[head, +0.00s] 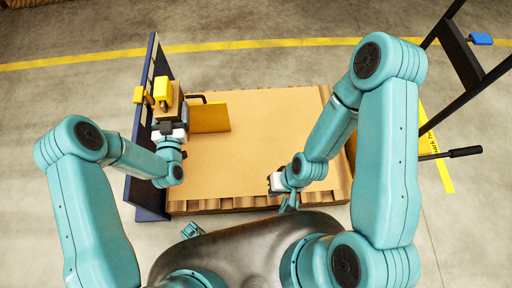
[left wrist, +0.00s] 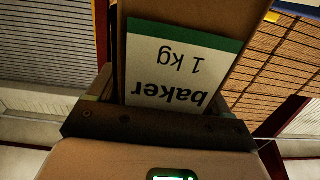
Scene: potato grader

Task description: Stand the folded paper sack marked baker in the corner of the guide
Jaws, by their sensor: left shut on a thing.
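The brown folded paper sack (left wrist: 255,25) fills the middle of the left wrist view. Its white label with a green band (left wrist: 172,65) reads "baker 1 kg" upside down. My left gripper (left wrist: 155,128) is shut on the sack. In the head view the sack (head: 174,98) shows as a small brown block above my left gripper (head: 172,125). It is beside a dark blue upright board (head: 144,110) and the yellow panel (head: 209,118), which look like the guide's walls. Whether the sack touches them is unclear. My right gripper (head: 280,186) is over the pallet's front edge; its fingers are too small to read.
A brown sheet-topped pallet (head: 255,150) has a wide clear top. Yellow fittings (head: 161,88) stand at the board. A black frame (head: 462,52) with a blue part (head: 480,39) and a black handle (head: 465,151) are at the right. Yellow lines cross the grey floor.

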